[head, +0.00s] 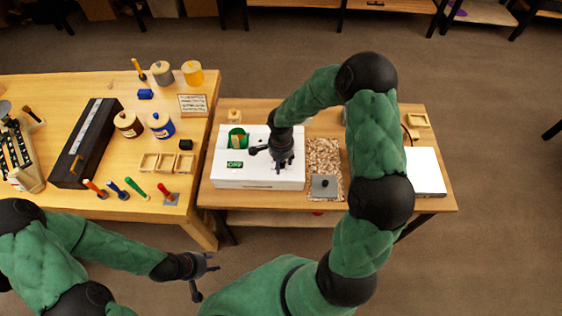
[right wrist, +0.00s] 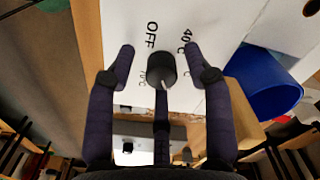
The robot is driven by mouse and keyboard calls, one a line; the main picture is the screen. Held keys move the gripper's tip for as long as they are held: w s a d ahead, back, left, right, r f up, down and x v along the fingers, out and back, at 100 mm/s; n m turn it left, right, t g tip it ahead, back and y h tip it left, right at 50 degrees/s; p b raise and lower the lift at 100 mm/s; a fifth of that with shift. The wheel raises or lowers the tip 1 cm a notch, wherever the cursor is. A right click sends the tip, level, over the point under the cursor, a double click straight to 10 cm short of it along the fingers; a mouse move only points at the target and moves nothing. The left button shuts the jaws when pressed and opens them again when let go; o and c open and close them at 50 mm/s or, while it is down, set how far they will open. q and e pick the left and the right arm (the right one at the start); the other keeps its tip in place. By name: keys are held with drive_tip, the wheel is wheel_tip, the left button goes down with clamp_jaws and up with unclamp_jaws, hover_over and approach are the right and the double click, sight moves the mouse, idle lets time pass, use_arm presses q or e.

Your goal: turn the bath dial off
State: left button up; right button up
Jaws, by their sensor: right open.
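The bath (head: 258,182) is a white box on the smaller wooden bench, with a green label on its top. Its dial (right wrist: 161,67) is a round black knob with a white mark near its lower edge. OFF is printed at the dial's upper left, 40°C at its upper right, and smaller, partly hidden lettering nearby. My right gripper (head: 280,160) is over the right part of the bath and hides the dial in the head view. In the right wrist view its open fingers (right wrist: 158,58) stand apart on both sides of the dial. My left gripper (head: 202,276) is open and empty, low in front of the benches.
A blue cylinder (right wrist: 262,84) is close to my right fingers in the wrist view. A grainy mat (head: 325,155) with a grey block lies right of the bath. The larger bench (head: 80,190) on the left holds jars, a black case and several handled tools.

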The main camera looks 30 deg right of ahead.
clamp_jaws()
